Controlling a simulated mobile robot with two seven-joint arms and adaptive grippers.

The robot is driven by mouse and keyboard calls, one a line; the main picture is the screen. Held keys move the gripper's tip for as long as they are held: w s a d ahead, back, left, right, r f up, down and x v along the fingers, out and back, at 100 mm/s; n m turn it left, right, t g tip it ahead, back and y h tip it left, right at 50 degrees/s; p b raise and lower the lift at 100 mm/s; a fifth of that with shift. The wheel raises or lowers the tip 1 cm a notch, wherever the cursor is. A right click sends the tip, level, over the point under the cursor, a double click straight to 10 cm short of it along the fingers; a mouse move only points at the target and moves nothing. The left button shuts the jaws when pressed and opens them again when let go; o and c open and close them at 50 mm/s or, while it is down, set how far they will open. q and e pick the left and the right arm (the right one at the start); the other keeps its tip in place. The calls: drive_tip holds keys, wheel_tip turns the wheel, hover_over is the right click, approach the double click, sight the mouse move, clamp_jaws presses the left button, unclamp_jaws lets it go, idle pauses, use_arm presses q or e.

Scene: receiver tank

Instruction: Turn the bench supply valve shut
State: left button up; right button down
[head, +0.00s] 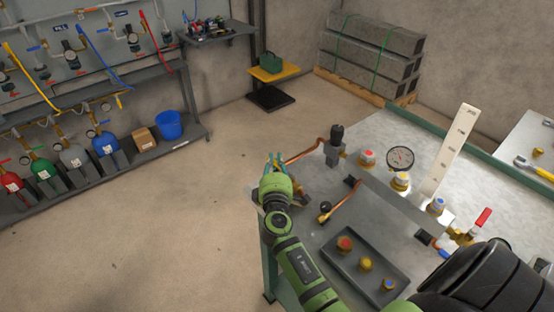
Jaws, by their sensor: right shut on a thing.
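My right gripper (275,161) is at the left end of the steel bench (385,133), at the end of a copper tube (306,152). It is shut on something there. Its green wrist hides most of what it grips, so I cannot make out that valve's handle or its angle. A brass part (299,198) shows just right of the wrist. Another brass valve (464,237) with a raised red lever (483,218) stands at the bench's right, apart from the gripper. My left gripper is not in view.
A dark tray (352,285) with several coloured-top fittings lies at the bench front. A bottle rack (150,160) is at the far left. Open floor (150,230) lies between rack and bench.

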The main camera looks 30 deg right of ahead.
drive_tip(key=n+y, duration=0.1)
drive_tip(key=a+n+t+y, duration=0.1)
drive_tip(key=n+t+y+p, duration=0.1)
drive_tip(key=y, duration=0.1)
drive_tip(key=shift+s+a, duration=0.25)
drive_tip(key=shift+s, duration=0.1)
drive_tip(key=shift+s+a+f+n+t+y, duration=0.15)
drive_tip(key=shift+a+n+y, duration=0.1)
drive_tip(key=shift+n+y, duration=0.4)
drive_tip(key=shift+s+a+r+n+t+y, duration=0.1)
drive_tip(key=shift+s+a+n+t+y, duration=0.2)
drive_tip(key=shift+y, duration=0.65)
drive_tip(key=shift+a+f+n+t+y, duration=0.1)
drive_tip(key=shift+a+n+y, duration=0.05)
drive_tip(key=shift+n+y, duration=0.55)
drive_tip(key=c, duration=1.2)
unclamp_jaws()
drive_tip(key=shift+c, duration=0.2)
